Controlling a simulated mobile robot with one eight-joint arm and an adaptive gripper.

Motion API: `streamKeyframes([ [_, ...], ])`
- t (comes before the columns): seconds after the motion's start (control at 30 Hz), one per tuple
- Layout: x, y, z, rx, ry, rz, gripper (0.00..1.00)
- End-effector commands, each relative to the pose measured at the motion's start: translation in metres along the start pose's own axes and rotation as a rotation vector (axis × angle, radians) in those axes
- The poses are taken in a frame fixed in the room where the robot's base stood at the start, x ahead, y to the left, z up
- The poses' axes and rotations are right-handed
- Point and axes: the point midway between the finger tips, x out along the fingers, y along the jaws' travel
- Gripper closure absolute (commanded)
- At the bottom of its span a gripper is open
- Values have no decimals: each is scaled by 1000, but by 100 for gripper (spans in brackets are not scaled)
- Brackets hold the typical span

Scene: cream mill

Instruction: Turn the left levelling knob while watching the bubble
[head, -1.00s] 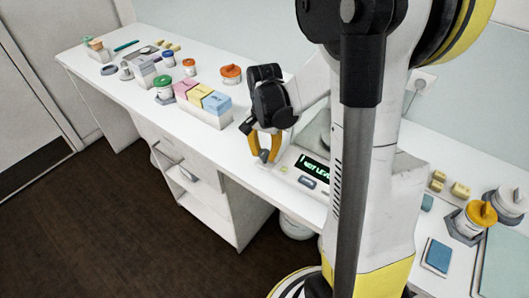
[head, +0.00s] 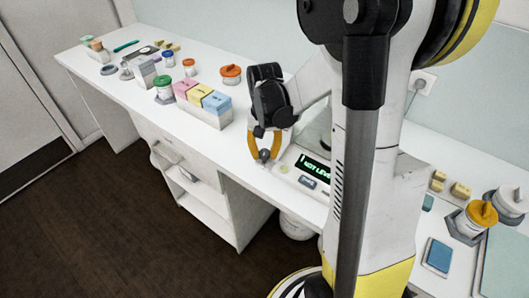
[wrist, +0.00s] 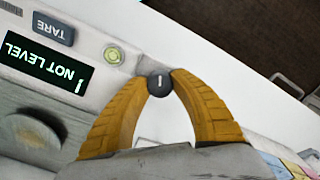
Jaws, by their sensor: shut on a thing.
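The left levelling knob (wrist: 160,83) is a dark round knob with a white line mark, at the scale's corner in the wrist view. My gripper (wrist: 160,86) is shut on it, one yellow finger at each side; the gripper also shows in the head view (head: 264,155). The scale (wrist: 85,28) is pale, with a display (wrist: 42,62) reading "NOT LEVEL" and a TARE button (wrist: 54,30). The bubble level (wrist: 114,55) is a small green-yellow round vial beside the knob. The bubble's exact position in it is too small to tell. My arm hides part of the scale in the head view.
A grey round pan (wrist: 32,138) is on the scale. To the left on the bench (head: 150,118) stand a rack of pink, yellow and blue boxes (head: 204,105) and several lidded jars.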

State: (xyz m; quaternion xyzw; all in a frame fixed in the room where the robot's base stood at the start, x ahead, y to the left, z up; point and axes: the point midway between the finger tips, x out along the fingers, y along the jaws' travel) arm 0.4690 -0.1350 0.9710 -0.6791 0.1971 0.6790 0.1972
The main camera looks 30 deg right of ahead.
Motion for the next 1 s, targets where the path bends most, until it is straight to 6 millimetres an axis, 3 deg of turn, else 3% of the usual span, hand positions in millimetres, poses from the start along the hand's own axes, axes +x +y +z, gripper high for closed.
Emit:
streamKeyframes([
  [0.4,0,0,0,-211,0,0,100],
  [0.97,0,0,0,-246,-1,0,100],
  [1.0,0,0,0,-246,-1,0,66],
])
